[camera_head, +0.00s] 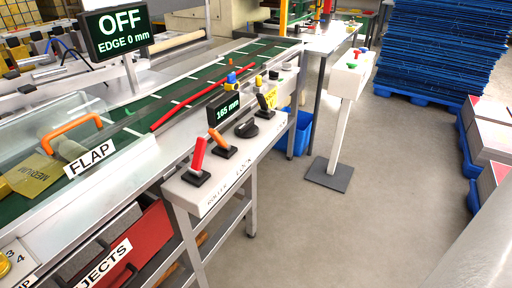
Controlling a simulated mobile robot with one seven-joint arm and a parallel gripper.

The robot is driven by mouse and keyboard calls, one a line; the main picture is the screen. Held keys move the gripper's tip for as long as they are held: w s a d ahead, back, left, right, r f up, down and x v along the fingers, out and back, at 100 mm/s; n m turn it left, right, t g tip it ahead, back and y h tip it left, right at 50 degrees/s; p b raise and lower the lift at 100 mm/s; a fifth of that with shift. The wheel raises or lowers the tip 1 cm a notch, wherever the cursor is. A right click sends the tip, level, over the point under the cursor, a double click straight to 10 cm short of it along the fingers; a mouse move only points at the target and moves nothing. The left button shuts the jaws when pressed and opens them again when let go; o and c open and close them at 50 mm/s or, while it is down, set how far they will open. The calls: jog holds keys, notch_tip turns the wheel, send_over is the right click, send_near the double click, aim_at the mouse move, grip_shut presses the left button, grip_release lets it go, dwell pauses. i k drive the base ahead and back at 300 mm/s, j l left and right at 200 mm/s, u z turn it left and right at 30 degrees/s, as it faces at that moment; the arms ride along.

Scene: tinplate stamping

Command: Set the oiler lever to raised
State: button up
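Several controls stand on a pale panel (218,188) along the conveyor's near side. A red lever (197,155) on a black base stands nearly upright, leaning slightly right. An orange lever (218,140) leans to the upper left. A black rotary knob (246,129) lies low behind it, and a yellow lever (265,101) stands farther back. Small lettering on the panel's front edge seems to read ROLLER and LOCK; I cannot read an oiler label, so I cannot tell which lever is the oiler. My gripper is not in view.
A display (223,108) reads 165 mm; a larger sign (118,30) reads OFF, EDGE 0 mm. A clear FLAP cover (55,130) has an orange handle. A white pedestal (346,85) with buttons stands behind right. Blue stacks (435,45) stand far right. The floor (330,225) right of the panel is clear.

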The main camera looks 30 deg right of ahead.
aim_at(194, 169)
jog(key=z, duration=0.55)
jog(key=l+z, duration=0.25)
jog(key=z, duration=0.15)
jog(key=i+l+z, duration=0.1)
jog(key=l+z, duration=0.15)
jog(key=z, duration=0.2)
